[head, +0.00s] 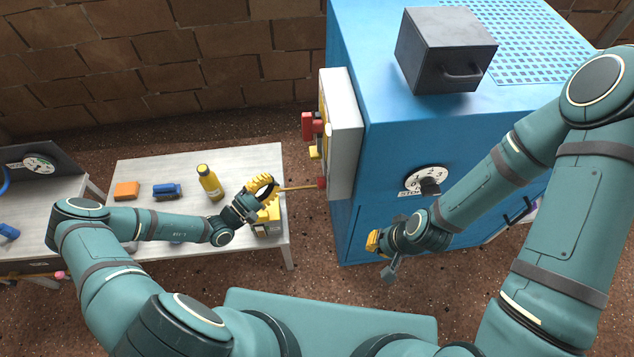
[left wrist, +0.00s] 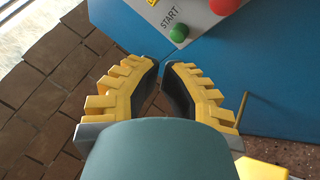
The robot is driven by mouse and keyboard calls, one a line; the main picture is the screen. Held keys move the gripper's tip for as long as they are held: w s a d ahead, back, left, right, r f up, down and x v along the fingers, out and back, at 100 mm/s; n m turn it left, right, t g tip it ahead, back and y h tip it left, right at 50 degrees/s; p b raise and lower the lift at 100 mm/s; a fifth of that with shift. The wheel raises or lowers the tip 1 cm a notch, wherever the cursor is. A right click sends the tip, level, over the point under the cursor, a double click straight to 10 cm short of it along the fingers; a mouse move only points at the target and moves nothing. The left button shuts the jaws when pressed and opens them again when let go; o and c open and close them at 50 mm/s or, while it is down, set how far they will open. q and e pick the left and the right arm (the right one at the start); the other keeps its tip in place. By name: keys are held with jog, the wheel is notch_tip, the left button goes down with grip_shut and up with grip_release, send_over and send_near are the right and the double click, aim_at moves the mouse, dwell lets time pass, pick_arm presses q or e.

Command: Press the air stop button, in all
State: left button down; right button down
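A pale control panel (head: 346,135) is on the left side of the blue machine (head: 400,150), with red and yellow parts on its face. In the left wrist view the panel shows a green button (left wrist: 180,33) beside the word START and a red button (left wrist: 226,5) cut by the top edge. I cannot read an air stop label. My left gripper (head: 272,190) is left of the panel, apart from it. In the left wrist view its yellow-padded fingers (left wrist: 161,70) have a narrow gap with nothing between. My right gripper (head: 382,255) is before the machine's front; its fingers are unclear.
A thin yellowish rod (head: 298,188) lies between my left gripper and the panel. The white table (head: 235,165) holds a yellow bottle (head: 210,183), an orange block (head: 127,190) and a blue item (head: 167,190). A dark box (head: 440,55) sits on the machine, which has a front dial (head: 427,180).

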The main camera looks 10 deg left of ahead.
aim_at(320, 183)
pick_arm(q)
jog(key=w+d, duration=0.2)
jog(key=d, duration=0.6)
jog(key=shift+w+d+p, duration=0.2)
jog(key=shift+d+p, duration=0.1)
jog(key=shift+p, duration=0.15)
jog(key=shift+d, duration=0.15)
dwell(1.2)
jog(key=shift+w+d+p, duration=0.1)
jog(key=shift+d+p, duration=0.15)
jog(key=shift+p, duration=0.1)
